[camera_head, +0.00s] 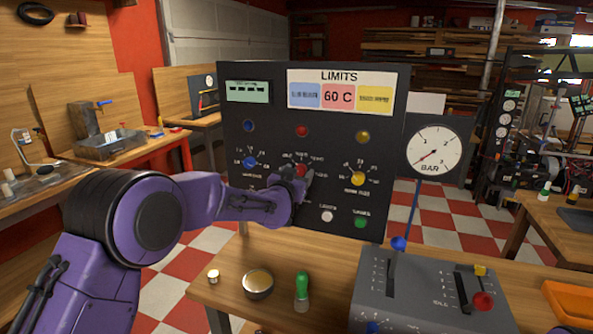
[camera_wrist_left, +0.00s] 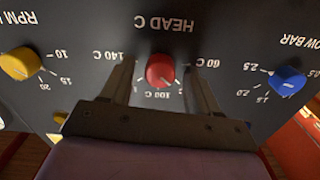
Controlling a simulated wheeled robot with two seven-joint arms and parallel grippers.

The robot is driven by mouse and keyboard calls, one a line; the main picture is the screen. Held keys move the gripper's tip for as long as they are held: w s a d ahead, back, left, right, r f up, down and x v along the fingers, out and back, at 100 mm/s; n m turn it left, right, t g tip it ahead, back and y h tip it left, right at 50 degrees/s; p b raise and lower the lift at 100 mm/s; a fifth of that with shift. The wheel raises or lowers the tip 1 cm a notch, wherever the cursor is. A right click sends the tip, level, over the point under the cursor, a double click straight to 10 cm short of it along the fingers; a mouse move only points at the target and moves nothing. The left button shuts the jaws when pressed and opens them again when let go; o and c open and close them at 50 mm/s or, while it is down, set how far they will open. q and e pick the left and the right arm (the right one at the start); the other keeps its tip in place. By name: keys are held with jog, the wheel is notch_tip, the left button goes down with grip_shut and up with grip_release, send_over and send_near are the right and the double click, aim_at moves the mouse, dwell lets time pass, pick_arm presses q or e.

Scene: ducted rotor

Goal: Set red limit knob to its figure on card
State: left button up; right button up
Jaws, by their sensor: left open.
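The red limit knob (camera_head: 301,170) is on the dark upright panel (camera_head: 274,80), in the middle between a blue knob and a yellow one. The card (camera_head: 341,76) headed LIMITS has a pink field reading 60 C. In the left wrist view, which shows the panel upside down, the red knob (camera_wrist_left: 161,71) is under the label HEAD C, with marks 60 C, 100 C and 140 C around it. Its pointer setting is too small to read surely. My left gripper (camera_wrist_left: 160,66) is open, one finger on each side of the knob with gaps visible. The right gripper is out of view.
The blue knob (camera_wrist_left: 286,81) and yellow knob (camera_wrist_left: 20,62) flank the red one. Below the panel, a bench holds a small bowl (camera_head: 258,284), a green-capped bottle (camera_head: 302,292) and a grey lever box (camera_head: 427,293). A BAR gauge (camera_head: 433,151) stands right of the panel.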

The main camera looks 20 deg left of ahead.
pick_arm(q)
jog(key=c, duration=1)
jog(key=shift+c, duration=0.2)
jog(key=n+b, duration=0.1)
jog(key=n, duration=0.4)
jog(key=shift+f+n, duration=0.15)
jog(key=shift+n, duration=0.15)
jog(key=n+b, duration=0.1)
jog(key=n, duration=0.3)
jog(key=shift+n, duration=0.3)
